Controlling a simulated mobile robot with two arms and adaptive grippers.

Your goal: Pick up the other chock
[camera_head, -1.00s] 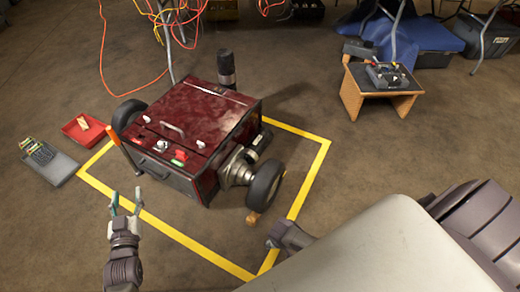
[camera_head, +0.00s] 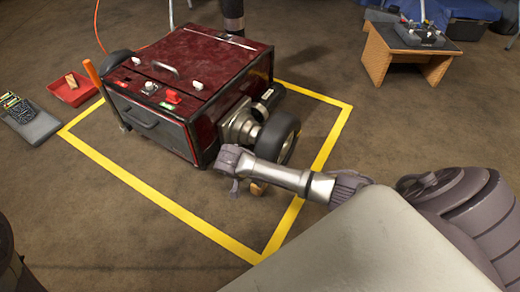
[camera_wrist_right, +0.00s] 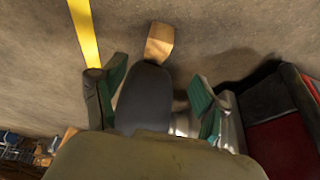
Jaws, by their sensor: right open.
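A wooden chock (camera_head: 258,188) lies on the floor against the wheel (camera_head: 278,136) of the dark red cart (camera_head: 190,75). It is partly hidden behind my right arm in the head view. In the right wrist view the chock (camera_wrist_right: 160,42) shows as a tan block just past the dark wheel (camera_wrist_right: 145,95). My right gripper (camera_wrist_right: 157,85) is open, its green-padded fingers on either side of the wheel, with the chock beyond their tips. In the head view my right gripper (camera_head: 236,180) is beside the wheel. Another wooden chock (camera_head: 71,80) sits in the red tray (camera_head: 82,95). My left gripper is out of view.
Yellow tape (camera_head: 170,200) outlines a square on the floor around the cart. A grey case (camera_head: 40,128) lies left of the red tray. A small wooden stand (camera_head: 378,55) with a device on top is at the back right. The floor between is clear.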

